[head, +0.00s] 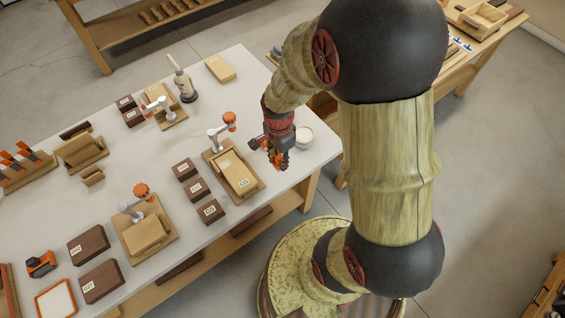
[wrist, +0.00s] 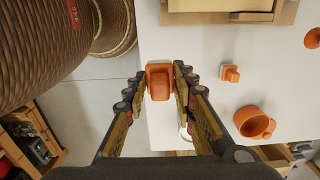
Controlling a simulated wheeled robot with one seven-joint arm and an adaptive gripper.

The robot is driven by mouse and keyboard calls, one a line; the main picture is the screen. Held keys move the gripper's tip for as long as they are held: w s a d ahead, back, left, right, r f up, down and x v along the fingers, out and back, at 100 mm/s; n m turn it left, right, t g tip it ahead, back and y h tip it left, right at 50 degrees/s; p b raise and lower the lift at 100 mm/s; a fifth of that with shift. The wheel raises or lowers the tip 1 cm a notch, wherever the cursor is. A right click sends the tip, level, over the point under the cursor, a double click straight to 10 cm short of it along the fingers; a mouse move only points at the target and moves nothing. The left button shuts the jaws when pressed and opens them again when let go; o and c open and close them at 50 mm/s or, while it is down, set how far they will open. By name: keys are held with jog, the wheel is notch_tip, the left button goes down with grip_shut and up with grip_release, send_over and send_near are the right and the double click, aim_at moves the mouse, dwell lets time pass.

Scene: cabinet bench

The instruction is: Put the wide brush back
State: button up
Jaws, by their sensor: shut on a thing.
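My gripper (wrist: 161,78) is shut on an orange block-shaped piece, which I take to be the wide brush (wrist: 159,80). The piece sits between the fingertips, and its bristles cannot be made out. In the head view my gripper (head: 279,160) is at the right end of the white bench, beside a wooden clamp station. The brush can hardly be told apart from the gripper there. I cannot tell which place on the bench belongs to the brush.
The white bench (head: 150,190) holds several dark boxes, wooden stations with orange-knobbed clamps (head: 230,120), and a rack of orange-handled tools (head: 22,160) at the far left. A pale bowl (head: 303,136) stands just right of my gripper. Floor shows beyond the bench edge.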

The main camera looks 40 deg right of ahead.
jog(key=w+d+f, duration=0.1)
jog(key=w+d+f+b, duration=0.1)
jog(key=f, duration=0.1)
jog(key=w+d+f, duration=0.1)
jog(key=f, duration=0.1)
jog(key=shift+f, duration=0.25)
jog(key=shift+w+d+f+b, duration=0.1)
jog(key=shift+f+b, duration=0.35)
jog(key=shift+f, duration=0.4)
jog(key=shift+w+d+f+b, duration=0.1)
jog(key=shift+f+b, duration=0.35)
jog(key=shift+f, duration=0.4)
jog(key=shift+f, duration=0.2)
jog(key=o, duration=0.9)
jog(key=shift+o, duration=0.6)
